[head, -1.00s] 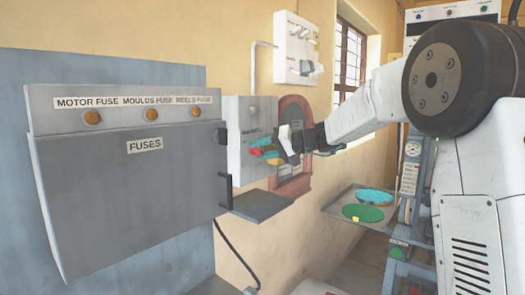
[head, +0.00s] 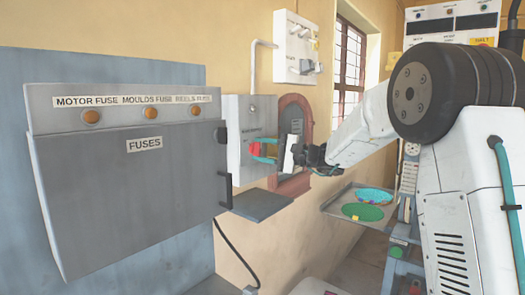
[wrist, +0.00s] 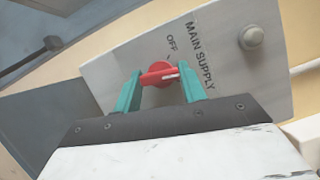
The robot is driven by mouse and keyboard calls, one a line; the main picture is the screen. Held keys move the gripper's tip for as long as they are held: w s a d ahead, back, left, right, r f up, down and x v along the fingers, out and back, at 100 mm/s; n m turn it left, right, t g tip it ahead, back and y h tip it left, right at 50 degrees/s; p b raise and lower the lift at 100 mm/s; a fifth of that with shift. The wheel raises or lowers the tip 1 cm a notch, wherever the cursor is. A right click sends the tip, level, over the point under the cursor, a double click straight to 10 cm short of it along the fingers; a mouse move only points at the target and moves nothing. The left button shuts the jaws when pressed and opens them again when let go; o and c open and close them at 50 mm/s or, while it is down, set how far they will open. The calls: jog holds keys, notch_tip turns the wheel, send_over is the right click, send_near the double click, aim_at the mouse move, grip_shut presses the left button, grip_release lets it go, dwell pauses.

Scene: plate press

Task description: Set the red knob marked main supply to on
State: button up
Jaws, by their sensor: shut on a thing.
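The red knob (wrist: 158,74) sits on the grey main supply box (wrist: 115,68), which carries the words MAIN SUPPLY and OFF. My gripper (wrist: 158,83) has its two teal fingers shut on the knob, one on each side, in the wrist view. The white mark on the knob points right, towards one finger, and is not in line with the OFF label. No ON label can be read. In the head view the knob (head: 255,149) shows red between the fingers of my gripper (head: 262,150), at the front of the box (head: 235,110).
A large grey fuse box (head: 130,195) stands at the left, with a dark handle on its right edge. A grey shelf (head: 262,204) juts out below the supply box. A white switch panel (head: 297,48) hangs above. A tray (head: 338,207) with plates lies to the right.

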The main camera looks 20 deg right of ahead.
jog(key=m+t, duration=0.1)
jog(key=m, duration=0.2)
jog(key=m+t, duration=0.1)
jog(key=m, duration=0.3)
jog(key=shift+f+m+t, duration=0.2)
jog(key=shift+m+t, duration=0.1)
jog(key=shift+t, duration=0.1)
jog(key=shift+y, duration=0.3)
jog(key=o, duration=1)
jog(key=v, duration=0.7)
jog(key=shift+s+d+f, duration=0.15)
jog(key=shift+s+d, duration=0.05)
jog(key=shift+s, duration=0.1)
